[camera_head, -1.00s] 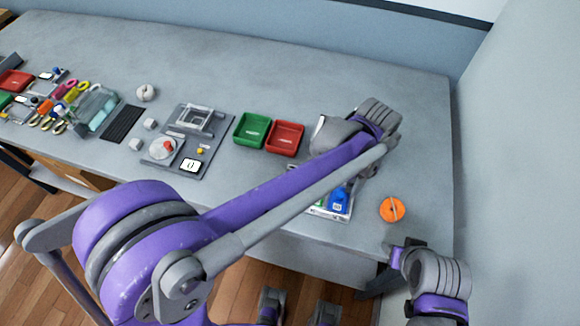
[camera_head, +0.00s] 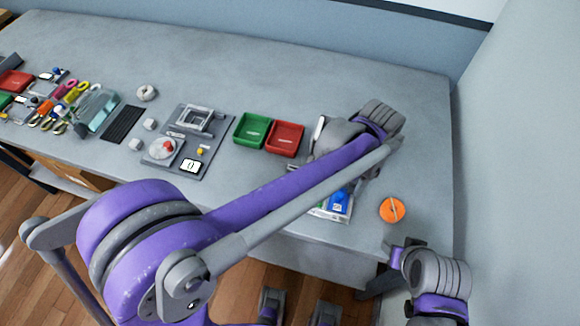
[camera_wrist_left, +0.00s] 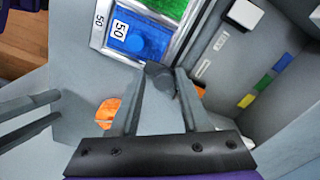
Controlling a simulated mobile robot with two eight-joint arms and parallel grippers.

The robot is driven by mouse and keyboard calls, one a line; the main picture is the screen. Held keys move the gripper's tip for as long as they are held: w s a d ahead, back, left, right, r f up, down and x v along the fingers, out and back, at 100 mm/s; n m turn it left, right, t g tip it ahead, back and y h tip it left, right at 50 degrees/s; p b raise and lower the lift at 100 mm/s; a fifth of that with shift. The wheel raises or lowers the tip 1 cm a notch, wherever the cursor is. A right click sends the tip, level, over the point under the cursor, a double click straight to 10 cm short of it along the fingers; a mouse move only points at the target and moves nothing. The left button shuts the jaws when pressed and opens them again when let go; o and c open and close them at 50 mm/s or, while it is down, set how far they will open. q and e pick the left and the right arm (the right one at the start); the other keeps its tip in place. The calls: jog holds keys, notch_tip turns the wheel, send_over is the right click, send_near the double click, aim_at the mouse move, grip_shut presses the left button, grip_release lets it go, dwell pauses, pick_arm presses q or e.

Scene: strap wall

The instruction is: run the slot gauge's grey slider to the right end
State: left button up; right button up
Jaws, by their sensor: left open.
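My left gripper (camera_wrist_left: 160,88) is open in the left wrist view, with its two fingers pointing up the picture. A dark grey piece (camera_wrist_left: 160,78) shows between and beyond the fingertips. I cannot tell whether it is the slot gauge's slider, or whether the fingers touch it. A long grey body with a small white label (camera_wrist_left: 221,41) runs to the right of the fingers. In the head view my left forearm and wrist cover this part of the table. My right arm's end (camera_head: 440,275) is at the lower right, off the table; its jaws are unclear.
A grey fixture at right has a white block (camera_wrist_left: 245,13) and coloured patches.

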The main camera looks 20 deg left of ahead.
pick_arm(q)
jog(key=shift+w+r+p, duration=0.3)
jog(key=shift+r+p, duration=0.15)
jog(key=shift+r, duration=0.1)
pick_arm(e)
jog(key=shift+w+r, duration=0.35)
jog(key=shift+r, duration=0.2)
pick_arm(q)
jog(key=shift+r+p, duration=1.3)
jog(key=shift+r, duration=0.95)
pick_arm(e)
jog(key=shift+w+r, duration=0.25)
jog(key=shift+r, duration=0.55)
jog(key=shift+w+r, duration=0.2)
jog(key=shift+r, duration=0.55)
pick_arm(q)
jog(key=shift+s, duration=0.1)
jog(key=shift+c, duration=0.2)
